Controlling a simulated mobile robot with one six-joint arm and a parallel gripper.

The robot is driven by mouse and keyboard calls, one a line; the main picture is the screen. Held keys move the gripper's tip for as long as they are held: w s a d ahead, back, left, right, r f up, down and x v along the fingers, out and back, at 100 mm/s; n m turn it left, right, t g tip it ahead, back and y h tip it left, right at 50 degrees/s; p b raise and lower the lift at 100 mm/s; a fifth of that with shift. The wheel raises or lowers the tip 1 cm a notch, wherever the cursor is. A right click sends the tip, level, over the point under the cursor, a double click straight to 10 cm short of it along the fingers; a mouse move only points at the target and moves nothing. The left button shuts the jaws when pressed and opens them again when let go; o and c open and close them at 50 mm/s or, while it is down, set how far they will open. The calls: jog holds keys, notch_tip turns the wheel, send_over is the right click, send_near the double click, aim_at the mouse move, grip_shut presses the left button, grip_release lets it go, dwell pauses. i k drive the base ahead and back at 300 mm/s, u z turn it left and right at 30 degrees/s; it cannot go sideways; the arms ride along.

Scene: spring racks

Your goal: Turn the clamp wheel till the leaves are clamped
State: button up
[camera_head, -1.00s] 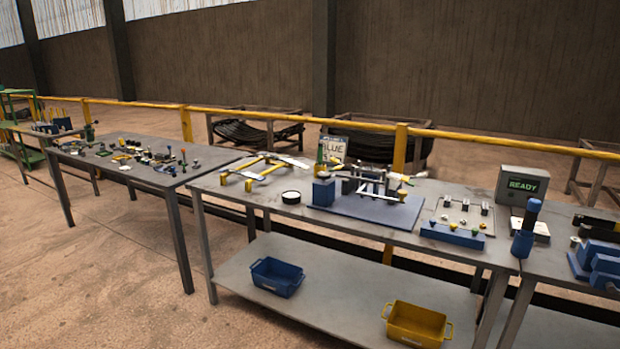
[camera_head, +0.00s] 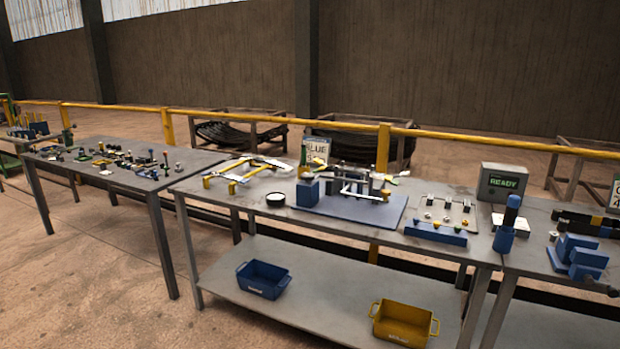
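The clamp fixture (camera_head: 352,183) stands on a blue base plate (camera_head: 340,207) on the middle bench. It has a blue block at its left and grey upright parts with light bars. The clamp wheel is too small to pick out. Long leaves are seen edge-on at the fixture, and I cannot tell whether they are clamped. My gripper is not in view.

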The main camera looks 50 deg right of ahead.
aim_at(307, 176)
jog(key=i, duration=0.95)
jog(key=u, duration=0.05)
